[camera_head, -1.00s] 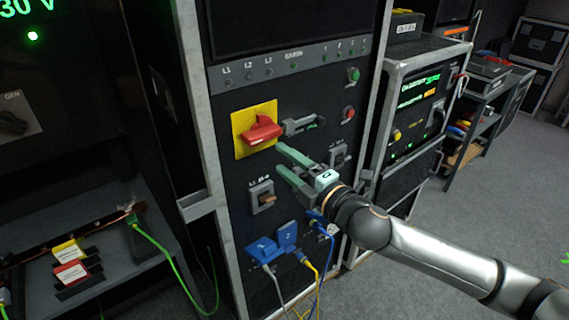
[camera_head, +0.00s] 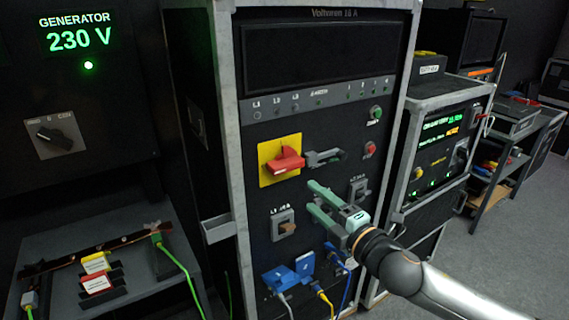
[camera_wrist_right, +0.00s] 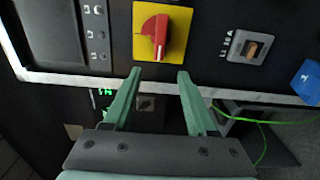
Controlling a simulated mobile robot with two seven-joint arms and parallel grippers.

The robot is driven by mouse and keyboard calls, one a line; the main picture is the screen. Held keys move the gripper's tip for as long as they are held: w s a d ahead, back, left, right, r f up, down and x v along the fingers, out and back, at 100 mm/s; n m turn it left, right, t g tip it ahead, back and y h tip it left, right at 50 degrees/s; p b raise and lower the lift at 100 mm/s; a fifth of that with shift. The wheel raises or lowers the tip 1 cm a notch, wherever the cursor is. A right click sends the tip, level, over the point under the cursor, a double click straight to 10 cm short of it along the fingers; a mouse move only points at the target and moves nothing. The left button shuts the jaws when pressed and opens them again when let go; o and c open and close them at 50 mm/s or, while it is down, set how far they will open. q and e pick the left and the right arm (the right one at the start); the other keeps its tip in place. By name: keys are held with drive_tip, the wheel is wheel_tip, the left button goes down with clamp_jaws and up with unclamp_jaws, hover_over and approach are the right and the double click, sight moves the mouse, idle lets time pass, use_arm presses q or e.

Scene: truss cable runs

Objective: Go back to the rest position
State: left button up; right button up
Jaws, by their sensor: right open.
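My right gripper (camera_head: 318,207) is in front of the black rack panel, with its two green fingers apart and nothing between them. In the right wrist view the open fingers (camera_wrist_right: 158,76) reach towards the rack's pale edge. The red rotary switch (camera_head: 286,160) on its yellow plate (camera_head: 266,173) is above and left of the fingers in the head view. The switch also shows in the wrist view (camera_wrist_right: 157,32), beyond the fingertips and apart from them. My left gripper does not show in either view.
Blue connectors (camera_head: 281,279) with cables hang low on the rack. A small breaker switch (camera_head: 283,226) is left of the gripper. A generator panel (camera_head: 75,70) stands left, above a shelf with tags (camera_head: 96,284). A second rack (camera_head: 436,140) and open floor (camera_head: 500,250) lie right.

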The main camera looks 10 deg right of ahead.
drive_tip(key=s+a+f+m+g+h, duration=0.15)
drive_tip(key=s+f+m, duration=0.3)
drive_tip(key=f, duration=0.55)
drive_tip(key=s+a+f+m+g, duration=0.15)
drive_tip(key=s+f+m, duration=0.35)
drive_tip(key=f, duration=0.5)
drive_tip(key=s+d+f+m+g+h, duration=0.1)
drive_tip(key=s+f+m+g, duration=0.1)
drive_tip(key=s+f+m, duration=0.3)
drive_tip(key=s+d+f+m+g+h, duration=0.1)
drive_tip(key=s+d+f+m+g, duration=0.1)
drive_tip(key=s+f+m, duration=0.4)
drive_tip(key=s+f, duration=0.5)
drive_tip(key=s, duration=0.1)
drive_tip(key=shift+s, duration=0.3)
drive_tip(key=shift+f+g+h, duration=0.1)
drive_tip(key=shift+g+h, duration=0.15)
drive_tip(key=shift+g, duration=0.05)
